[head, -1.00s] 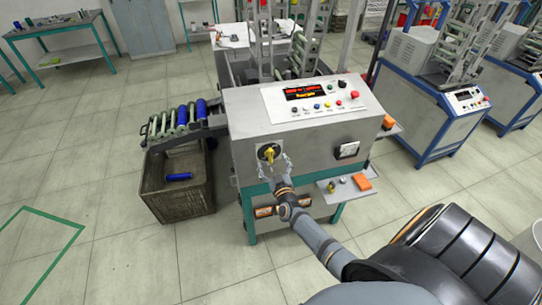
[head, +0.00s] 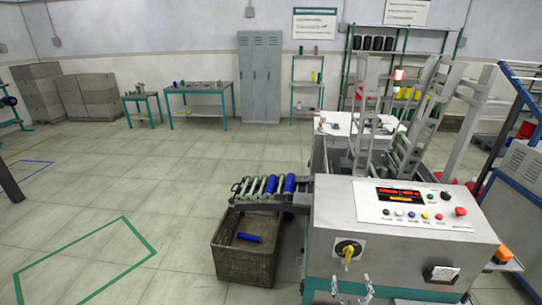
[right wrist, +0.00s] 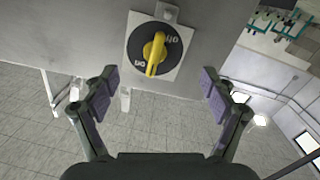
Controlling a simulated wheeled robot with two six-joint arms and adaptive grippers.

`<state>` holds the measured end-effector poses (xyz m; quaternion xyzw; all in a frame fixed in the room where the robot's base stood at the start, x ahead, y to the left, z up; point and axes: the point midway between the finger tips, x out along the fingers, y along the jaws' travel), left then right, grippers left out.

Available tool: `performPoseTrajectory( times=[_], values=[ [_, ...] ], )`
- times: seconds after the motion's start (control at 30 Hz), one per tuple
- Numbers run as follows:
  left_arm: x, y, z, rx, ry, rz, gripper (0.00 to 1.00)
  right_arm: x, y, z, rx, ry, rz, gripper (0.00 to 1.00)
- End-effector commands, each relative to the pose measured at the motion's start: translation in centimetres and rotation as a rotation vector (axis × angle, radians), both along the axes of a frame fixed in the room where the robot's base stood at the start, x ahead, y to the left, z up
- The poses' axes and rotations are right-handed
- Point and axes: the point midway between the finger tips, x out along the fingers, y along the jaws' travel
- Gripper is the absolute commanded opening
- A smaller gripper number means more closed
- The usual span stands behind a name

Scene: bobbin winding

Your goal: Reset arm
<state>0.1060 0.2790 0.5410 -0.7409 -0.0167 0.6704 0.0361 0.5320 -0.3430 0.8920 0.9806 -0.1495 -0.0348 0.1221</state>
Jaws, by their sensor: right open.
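My right gripper (head: 351,287) shows at the bottom of the head view, in front of the winding machine (head: 345,208) and below its yellow rotary switch (head: 347,252). In the right wrist view the gripper (right wrist: 160,88) is open and empty, its two padded fingers spread apart. The yellow switch knob (right wrist: 155,52) on its black dial lies beyond the fingertips, between them in the picture and apart from both. The right arm itself is mostly below the head view. My left gripper is not in view.
A crate (head: 228,262) holding a blue bobbin (head: 249,238) stands left of the machine, under a chute (head: 262,200) with several blue and pale bobbins. An orange item (head: 503,253) sits at the machine's right side. Open floor lies to the left, with a green marked outline (head: 90,238).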

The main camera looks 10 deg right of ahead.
Motion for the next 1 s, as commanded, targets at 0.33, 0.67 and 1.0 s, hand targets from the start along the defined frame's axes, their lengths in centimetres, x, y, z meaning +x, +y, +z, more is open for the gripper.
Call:
performPoseTrajectory(
  times=[0.33,0.67,1.0],
  values=[
    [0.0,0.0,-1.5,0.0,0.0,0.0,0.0,-14.1,4.5,-23.4,0.18,0.623,0.145,0.85],
    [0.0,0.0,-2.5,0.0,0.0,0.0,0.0,-36.5,6.4,-36.5,0.321,1.238,0.075,0.85],
    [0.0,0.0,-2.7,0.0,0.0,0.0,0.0,-42.7,6.4,-37.8,0.338,1.388,0.028,0.85]
  ],
)
